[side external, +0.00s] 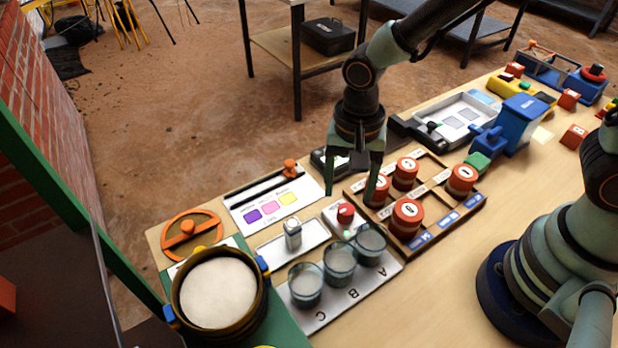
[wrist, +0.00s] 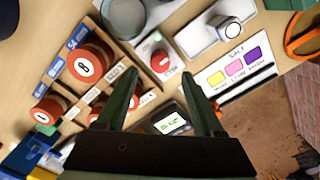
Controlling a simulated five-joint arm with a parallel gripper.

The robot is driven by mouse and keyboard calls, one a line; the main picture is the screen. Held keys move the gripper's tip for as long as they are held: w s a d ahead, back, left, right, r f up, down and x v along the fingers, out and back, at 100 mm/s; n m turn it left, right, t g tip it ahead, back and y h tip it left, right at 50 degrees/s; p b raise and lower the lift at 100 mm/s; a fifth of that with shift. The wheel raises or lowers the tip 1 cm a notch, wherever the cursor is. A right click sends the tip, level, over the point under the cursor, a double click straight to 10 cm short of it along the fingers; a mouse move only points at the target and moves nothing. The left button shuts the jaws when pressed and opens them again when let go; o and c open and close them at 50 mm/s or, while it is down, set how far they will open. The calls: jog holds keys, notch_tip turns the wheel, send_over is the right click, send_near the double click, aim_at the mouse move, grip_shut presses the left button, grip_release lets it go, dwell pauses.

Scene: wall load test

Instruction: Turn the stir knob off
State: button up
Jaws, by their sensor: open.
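The stir knob appears to be the small red knob (side external: 345,212) on a pale plate, between the cups and the rack of red weights. It also shows in the wrist view (wrist: 159,62), with a light mark on its top. A small green spot shows just in front of it in the side view. My gripper (side external: 349,194) points down above and just behind the knob, fingers apart and empty. In the wrist view my gripper (wrist: 155,76) has its fingertips on either side of the knob's image, apart from it. The plate's lettering is too small to read.
Clear cups (side external: 340,262) marked A, B and C stand in front of the knob. A wooden rack (side external: 445,230) with several red weights (side external: 407,216) stands close on the right. A small white bottle (side external: 292,233) stands left. A scale with a lit display (wrist: 172,122) sits behind.

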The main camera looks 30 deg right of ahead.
aim_at(346, 209)
jog(key=shift+f, duration=2.65)
grip_shut()
